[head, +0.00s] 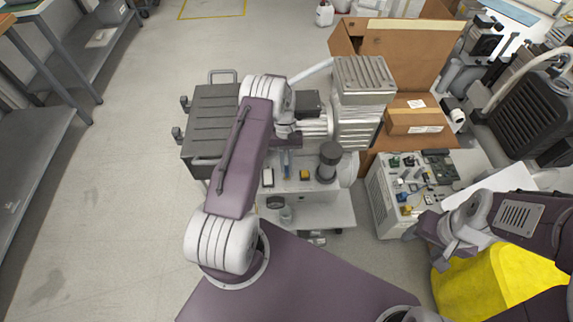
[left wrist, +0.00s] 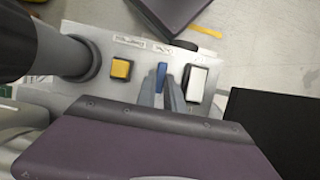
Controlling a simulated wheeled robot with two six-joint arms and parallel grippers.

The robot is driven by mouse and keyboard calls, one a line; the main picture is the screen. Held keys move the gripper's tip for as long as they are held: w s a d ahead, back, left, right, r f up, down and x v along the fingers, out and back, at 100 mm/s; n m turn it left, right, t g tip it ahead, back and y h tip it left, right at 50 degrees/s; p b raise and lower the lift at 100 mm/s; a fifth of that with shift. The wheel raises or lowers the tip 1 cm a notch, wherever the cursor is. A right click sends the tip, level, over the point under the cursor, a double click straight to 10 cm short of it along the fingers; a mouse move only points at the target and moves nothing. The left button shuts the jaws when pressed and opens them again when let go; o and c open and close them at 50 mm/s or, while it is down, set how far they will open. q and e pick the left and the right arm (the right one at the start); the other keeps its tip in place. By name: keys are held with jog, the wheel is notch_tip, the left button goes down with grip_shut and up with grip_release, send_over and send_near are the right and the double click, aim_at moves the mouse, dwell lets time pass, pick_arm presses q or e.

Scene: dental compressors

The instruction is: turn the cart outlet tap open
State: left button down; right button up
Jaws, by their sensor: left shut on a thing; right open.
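The cart's control panel (head: 320,182) is in the middle of the head view, on the front of the compressor cart. The outlet tap's narrow blue handle (left wrist: 161,74) stands up from the panel in the left wrist view, between a yellow button and a white switch. My left gripper (left wrist: 163,92) has its grey fingers shut on the blue handle, reaching it from above. In the head view my left arm hides most of this gripper (head: 286,160). The tap's body is hidden. My right gripper (head: 438,245) is open and empty at the lower right.
A yellow button (left wrist: 121,68) and a white switch (left wrist: 197,84) sit close beside the handle. A dark upright cylinder (head: 328,160) stands right of it. A grey control cabinet (head: 393,195) and cardboard boxes (head: 412,118) are further right. Floor left of the cart is clear.

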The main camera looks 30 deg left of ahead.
pick_arm(q)
jog(key=c, duration=1.4)
grip_release()
jog(key=shift+c, duration=0.2)
jog(key=v, duration=0.9)
jog(key=shift+p, duration=0.3)
jog(key=shift+r, duration=0.15)
